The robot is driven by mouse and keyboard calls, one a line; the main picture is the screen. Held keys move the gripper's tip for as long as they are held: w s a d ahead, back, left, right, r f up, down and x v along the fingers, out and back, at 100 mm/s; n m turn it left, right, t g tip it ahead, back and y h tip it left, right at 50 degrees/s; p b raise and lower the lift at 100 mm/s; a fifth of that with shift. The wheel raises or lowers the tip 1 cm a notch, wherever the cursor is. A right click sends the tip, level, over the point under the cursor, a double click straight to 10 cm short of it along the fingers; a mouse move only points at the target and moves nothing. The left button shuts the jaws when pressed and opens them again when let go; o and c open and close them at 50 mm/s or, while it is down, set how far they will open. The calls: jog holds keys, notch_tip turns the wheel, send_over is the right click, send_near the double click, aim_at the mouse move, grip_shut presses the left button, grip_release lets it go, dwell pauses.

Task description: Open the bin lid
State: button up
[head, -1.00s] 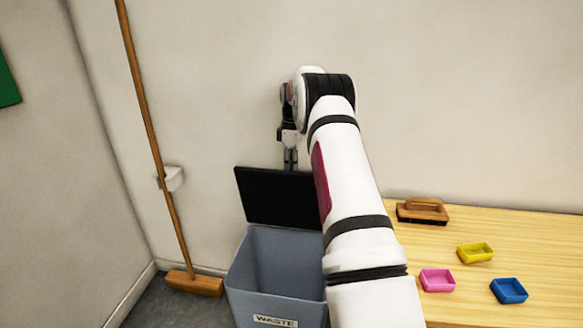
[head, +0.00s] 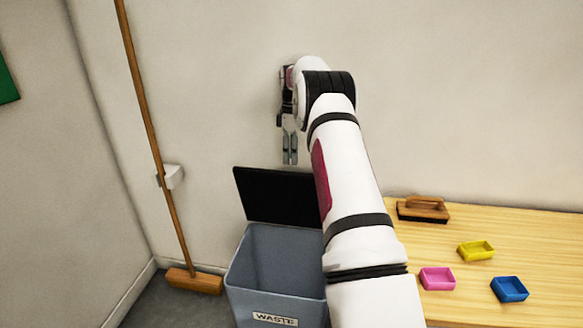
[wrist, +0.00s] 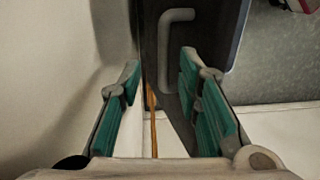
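The blue-grey bin (head: 275,275) stands on the floor left of the table, with a "WASTE" label on its front. Its black lid (head: 272,196) stands up, tilted back at the bin's rear edge, and the bin's mouth is uncovered. My arm hides the lid's right part. My gripper (head: 290,160) points down just above the lid's top edge, near the wall. In the wrist view its teal-padded fingers (wrist: 160,68) are apart with nothing held between them. The dark lid (wrist: 225,25) and its grey handle (wrist: 165,50) show beyond the fingertips there, apart from them.
A broom (head: 170,215) leans in the corner left of the bin, by a white wall bracket (head: 172,177). The wall is close behind my gripper.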

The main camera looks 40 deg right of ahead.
notch_tip(320, 180, up, 6)
jog(key=shift+w+d+f, duration=0.15)
jog(key=shift+f, duration=0.05)
dwell(0.6)
jog(key=s+a+r+m, duration=0.1)
jog(key=s+a+r, duration=0.3)
jog(key=a+r, duration=0.45)
jog(key=s+a+r+m, duration=0.2)
jog(key=s+a+r, duration=0.2)
jog(key=a+r, duration=0.45)
jog(key=s+a+r+m+h, duration=0.1)
jog(key=s+a, duration=1.2)
jog(key=s+a+f+m+t, duration=0.1)
jog(key=s+a+f, duration=0.25)
jog(key=s, duration=0.45)
jog(key=s+a+f+m, duration=0.2)
jog(key=s+f, duration=0.2)
jog(key=s, duration=0.4)
jog(key=s+a+f+m+t, duration=0.1)
jog(key=s+a+f, duration=0.25)
jog(key=s, duration=0.45)
notch_tip(320, 180, up, 19)
jog(key=t+p, duration=0.2)
jog(key=p, duration=1.5)
jog(key=shift+w+d+r+t+p, duration=0.15)
jog(key=shift+w+d+t+p, duration=0.15)
jog(key=shift+t+p, duration=0.1)
